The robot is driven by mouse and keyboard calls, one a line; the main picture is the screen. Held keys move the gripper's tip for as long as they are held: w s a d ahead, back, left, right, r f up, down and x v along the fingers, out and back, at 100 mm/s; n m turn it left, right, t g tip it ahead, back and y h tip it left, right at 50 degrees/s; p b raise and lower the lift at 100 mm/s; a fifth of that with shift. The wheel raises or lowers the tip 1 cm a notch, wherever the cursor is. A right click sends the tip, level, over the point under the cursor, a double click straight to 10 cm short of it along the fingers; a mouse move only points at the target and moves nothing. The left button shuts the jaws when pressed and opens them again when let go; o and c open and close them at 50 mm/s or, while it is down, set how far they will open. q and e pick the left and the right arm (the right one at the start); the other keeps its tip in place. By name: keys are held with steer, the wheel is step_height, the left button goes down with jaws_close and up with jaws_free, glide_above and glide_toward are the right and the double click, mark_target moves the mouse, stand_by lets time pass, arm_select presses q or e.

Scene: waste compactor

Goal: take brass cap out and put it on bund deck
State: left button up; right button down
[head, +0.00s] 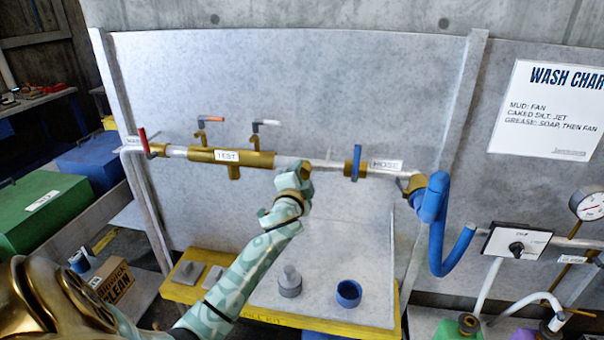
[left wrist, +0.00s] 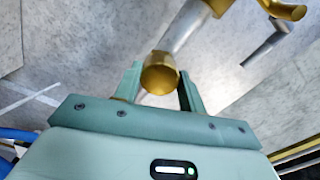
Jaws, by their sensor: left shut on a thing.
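The brass cap (left wrist: 160,76) shows in the left wrist view as a round gold end on a grey pipe (left wrist: 184,30). My left gripper (left wrist: 160,84) has a finger on each side of it and is shut on it. In the head view my left gripper (head: 304,170) is up at the pipe run, right of the brass TEST section (head: 228,156); the cap is mostly hidden there. The yellow-edged bund deck (head: 262,317) lies below and in front of the panel. My right gripper is out of view.
A grey knobbed piece (head: 289,282) and a blue cup (head: 348,293) stand on the deck, with grey blocks (head: 187,272) at its left. A blue-handled valve (head: 356,163) and a blue hose (head: 433,215) are to the right. The deck between the pieces is clear.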

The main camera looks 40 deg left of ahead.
arm_select(q)
steer(key=n, duration=0.4)
steer(key=shift+n, duration=0.3)
steer(key=o, duration=1.1)
steer(key=shift+c, duration=0.6)
